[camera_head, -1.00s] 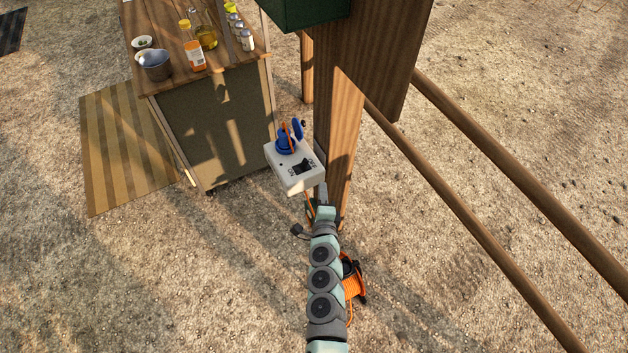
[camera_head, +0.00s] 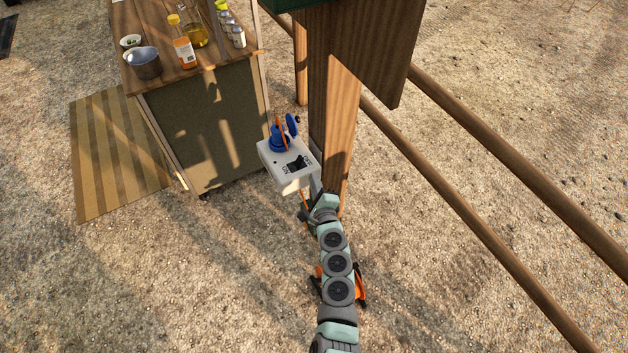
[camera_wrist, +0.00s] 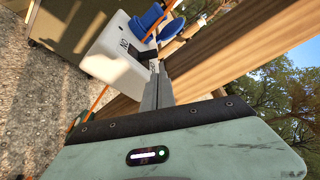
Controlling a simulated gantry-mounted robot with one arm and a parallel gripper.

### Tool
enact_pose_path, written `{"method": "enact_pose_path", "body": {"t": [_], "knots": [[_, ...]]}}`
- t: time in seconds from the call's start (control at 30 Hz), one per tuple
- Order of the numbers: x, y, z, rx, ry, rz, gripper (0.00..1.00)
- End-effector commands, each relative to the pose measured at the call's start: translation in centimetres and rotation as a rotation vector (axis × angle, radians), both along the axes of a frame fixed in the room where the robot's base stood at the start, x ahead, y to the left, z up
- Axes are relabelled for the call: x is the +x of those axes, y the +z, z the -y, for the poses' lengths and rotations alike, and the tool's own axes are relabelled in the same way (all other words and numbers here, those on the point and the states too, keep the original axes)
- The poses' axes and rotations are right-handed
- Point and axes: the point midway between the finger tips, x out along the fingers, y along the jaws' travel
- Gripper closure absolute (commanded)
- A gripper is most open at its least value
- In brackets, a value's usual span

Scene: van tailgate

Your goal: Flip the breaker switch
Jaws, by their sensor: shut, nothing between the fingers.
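The white breaker box (camera_head: 285,177) is mounted beside the wooden post, with a black rocker switch (camera_head: 296,163) on its top face between ON and OFF markings. A blue socket (camera_head: 279,136) with its lid raised and an orange cable stands at its far end. In the wrist view the box (camera_wrist: 112,58) is at the upper left, and the dark switch (camera_wrist: 147,55) shows just past my fingertips. My gripper (camera_wrist: 160,72) is shut and empty, its fingers pointing at the switch. Whether they touch it I cannot tell.
The wooden post (camera_head: 335,130) stands right of the box, and two rails (camera_head: 470,215) run off to the lower right. A kitchen cabinet (camera_head: 215,130) with bottles and bowls is behind left. An orange cable reel (camera_head: 358,290) lies partly behind my arm.

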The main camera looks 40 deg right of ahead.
Motion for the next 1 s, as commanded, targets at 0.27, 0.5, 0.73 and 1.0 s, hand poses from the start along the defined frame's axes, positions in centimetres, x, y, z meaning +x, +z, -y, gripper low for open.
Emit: {"method": "enact_pose_path", "body": {"t": [0.27, 0.5, 0.73, 1.0], "knots": [[3.8, -1.2, 2.3, 0.000, 0.001, 0.000, 1.00], [6.0, -1.5, 3.7, 0.000, 0.001, 0.000, 1.00], [6.8, -1.5, 4.2, 0.002, 0.001, -0.002, 1.00], [6.7, -1.4, 4.2, 0.002, 0.000, -0.003, 1.00]]}}
